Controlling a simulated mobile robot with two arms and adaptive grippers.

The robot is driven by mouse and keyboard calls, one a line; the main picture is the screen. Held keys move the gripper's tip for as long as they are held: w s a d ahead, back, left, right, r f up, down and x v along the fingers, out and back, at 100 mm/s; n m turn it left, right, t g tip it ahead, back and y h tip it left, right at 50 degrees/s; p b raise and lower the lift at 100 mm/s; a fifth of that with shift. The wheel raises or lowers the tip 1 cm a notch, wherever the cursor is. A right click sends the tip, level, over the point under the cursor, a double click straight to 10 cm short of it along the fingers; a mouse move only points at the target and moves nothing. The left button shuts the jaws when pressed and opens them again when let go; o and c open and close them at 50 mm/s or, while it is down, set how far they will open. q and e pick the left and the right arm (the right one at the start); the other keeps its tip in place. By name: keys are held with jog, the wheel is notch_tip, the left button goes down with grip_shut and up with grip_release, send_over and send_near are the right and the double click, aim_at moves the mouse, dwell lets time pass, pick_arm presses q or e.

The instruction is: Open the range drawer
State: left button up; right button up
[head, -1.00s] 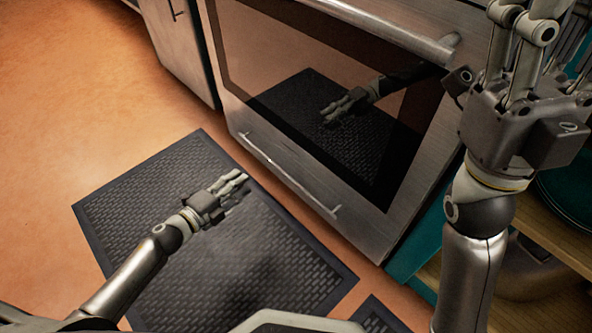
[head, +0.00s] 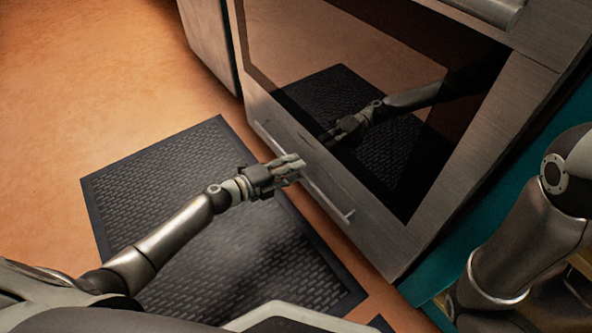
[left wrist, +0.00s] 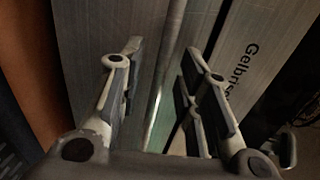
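The range drawer (head: 372,238) is the low steel panel under the dark oven door. It looks closed. Its long thin bar handle (head: 331,197) runs along the front, partly hidden by my left gripper. My left gripper (head: 296,166) is at the middle of this handle. In the left wrist view, the fingers of my left gripper (left wrist: 160,85) are open, one side on each side of the handle bar (left wrist: 172,75). I cannot tell whether they touch it. My right arm (head: 530,235) shows at the right, but its gripper is out of the picture.
The oven door glass (head: 385,95) mirrors my left arm. The oven handle (head: 480,8) is at the top. A black mat (head: 240,255) lies on the orange floor (head: 90,90) before the range. A teal cabinet side (head: 440,262) is at the right. Open floor is at the left.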

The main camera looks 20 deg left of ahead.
pick_arm(q)
jog(key=shift+x, duration=0.8)
jog(key=shift+c, duration=0.5)
grip_shut()
